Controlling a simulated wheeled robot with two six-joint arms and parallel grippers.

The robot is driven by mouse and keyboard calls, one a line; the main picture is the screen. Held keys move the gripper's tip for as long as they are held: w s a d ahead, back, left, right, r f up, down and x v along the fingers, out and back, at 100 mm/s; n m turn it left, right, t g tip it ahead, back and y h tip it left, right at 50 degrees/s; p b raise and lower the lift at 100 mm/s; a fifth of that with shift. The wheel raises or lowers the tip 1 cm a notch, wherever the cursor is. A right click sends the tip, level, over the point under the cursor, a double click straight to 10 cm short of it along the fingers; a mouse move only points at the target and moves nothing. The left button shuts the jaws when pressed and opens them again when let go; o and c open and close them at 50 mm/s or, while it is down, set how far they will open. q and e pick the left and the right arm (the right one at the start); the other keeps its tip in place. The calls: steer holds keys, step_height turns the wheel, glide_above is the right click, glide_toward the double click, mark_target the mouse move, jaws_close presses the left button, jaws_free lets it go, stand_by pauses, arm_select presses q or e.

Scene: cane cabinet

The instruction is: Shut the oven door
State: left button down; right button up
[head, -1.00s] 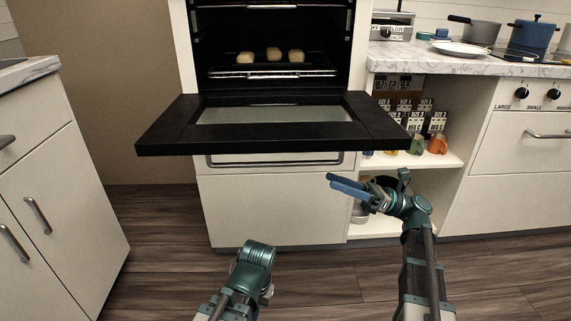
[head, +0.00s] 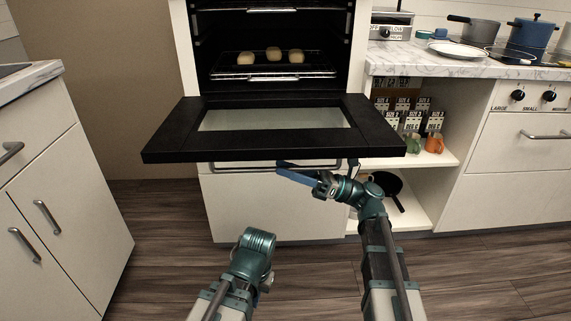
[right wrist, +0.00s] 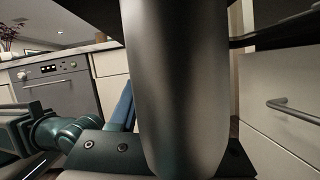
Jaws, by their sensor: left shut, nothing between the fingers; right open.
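The oven door (head: 165,145) is black with a glass pane and hangs open, roughly level, in front of the oven (head: 275,25) in the head view. My right gripper (head: 284,168) is open, just below the door's front edge, right of its middle. I cannot tell whether it touches the door. In the right wrist view a blue finger (right wrist: 123,108) shows beside a large dark rounded shape that hides much of the scene. My left gripper (head: 257,262) is low, in front of the oven and below the door. It is shut and empty, its fingertips hardly visible.
Three rolls (head: 273,54) lie on a rack inside the oven. Open shelves (head: 432,158) with boxes and mugs stand right of the oven, a dark pan (head: 392,185) lower down. Cabinets (head: 65,190) flank the left. Wooden floor is clear below the door.

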steer(key=shift+a+r, duration=0.1)
steer(key=shift+a, duration=0.2)
steer(key=shift+c, duration=0.3)
jaws_close()
stand_by(1.0)
